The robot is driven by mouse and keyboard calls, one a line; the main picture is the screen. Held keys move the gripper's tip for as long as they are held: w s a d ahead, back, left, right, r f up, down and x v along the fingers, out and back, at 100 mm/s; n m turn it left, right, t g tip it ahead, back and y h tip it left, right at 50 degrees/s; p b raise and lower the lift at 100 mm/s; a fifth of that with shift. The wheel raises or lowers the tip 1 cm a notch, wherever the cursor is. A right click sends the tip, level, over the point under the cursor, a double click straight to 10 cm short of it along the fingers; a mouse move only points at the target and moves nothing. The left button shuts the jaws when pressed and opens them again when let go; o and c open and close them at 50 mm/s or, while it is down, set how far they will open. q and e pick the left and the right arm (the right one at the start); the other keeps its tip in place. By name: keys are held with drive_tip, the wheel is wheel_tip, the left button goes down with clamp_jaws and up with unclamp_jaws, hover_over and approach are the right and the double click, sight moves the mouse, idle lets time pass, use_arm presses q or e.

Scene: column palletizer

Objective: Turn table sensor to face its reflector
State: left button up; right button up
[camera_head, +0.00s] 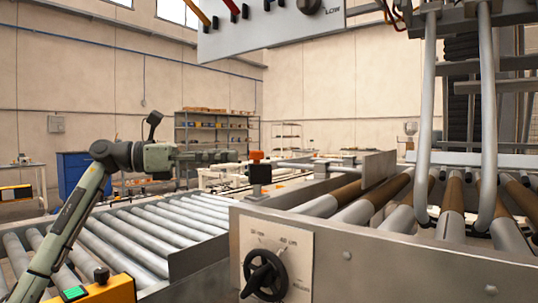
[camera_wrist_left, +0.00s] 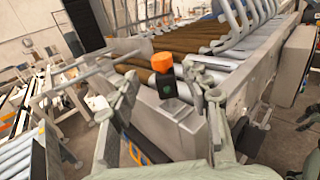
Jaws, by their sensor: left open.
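The table sensor (camera_head: 259,173) is a small black block with an orange cap. It stands on a metal bracket at the near left corner of the roller table. In the left wrist view the sensor (camera_wrist_left: 164,84) shows a small green spot on its dark face. My left gripper (camera_head: 236,156) is to the left of the sensor at about cap height, pointing right towards it. In the left wrist view the open fingers (camera_wrist_left: 161,82) lie on either side of the sensor in the picture, with no clear contact. I cannot pick out the reflector. My right gripper is not in view.
A grey conveyor of rollers (camera_head: 150,236) runs at the left. The roller table's side plate (camera_head: 390,268) carries a black knob (camera_head: 265,275). Bent metal bars (camera_head: 424,110) rise at the right. A control panel (camera_head: 275,27) hangs above.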

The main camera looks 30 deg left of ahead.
sight(252, 154)
use_arm(q)
drive_tip(key=p+x, duration=0.1)
drive_tip(key=x, duration=0.5)
drive_tip(key=shift+s+d+r+p, duration=0.1)
drive_tip(key=shift+s+d+p, duration=0.05)
drive_tip(key=shift+p, duration=0.25)
drive_tip(key=shift+w+d, duration=0.4)
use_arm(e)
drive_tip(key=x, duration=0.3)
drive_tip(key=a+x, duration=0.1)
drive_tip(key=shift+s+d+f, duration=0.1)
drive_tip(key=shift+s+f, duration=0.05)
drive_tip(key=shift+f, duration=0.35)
use_arm(q)
drive_tip(key=shift+c, duration=0.3)
